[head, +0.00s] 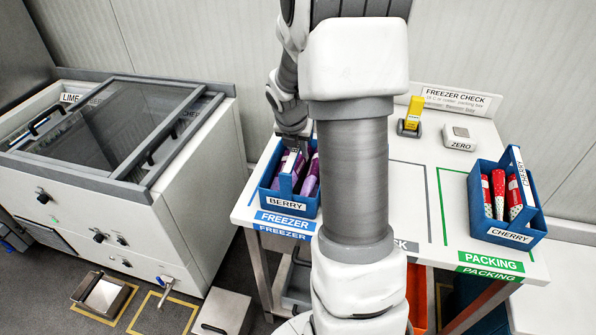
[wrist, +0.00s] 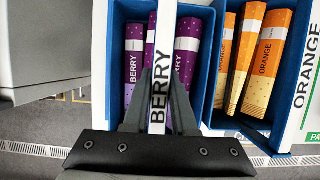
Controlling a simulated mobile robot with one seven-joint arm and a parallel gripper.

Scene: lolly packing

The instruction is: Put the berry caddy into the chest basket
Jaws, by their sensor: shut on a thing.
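The berry caddy (head: 288,203) is a blue open box of purple lolly packs with a BERRY label. It is at the left end of the white table, above the FREEZER marking. My gripper (head: 297,141) reaches down to it from above. In the wrist view my gripper (wrist: 160,82) has its two fingers shut on either side of the caddy's upright handle (wrist: 160,30). The chest (head: 90,200) stands left of the table, with a dark glass lid (head: 115,125) over much of its top. The basket inside is not clearly visible.
An orange caddy (wrist: 288,135) sits close beside the berry caddy in the wrist view; my arm hides it in the head view. A cherry caddy (head: 508,238) is on the right of the table. A yellow device (head: 412,115) and a ZERO box (head: 459,138) stand behind.

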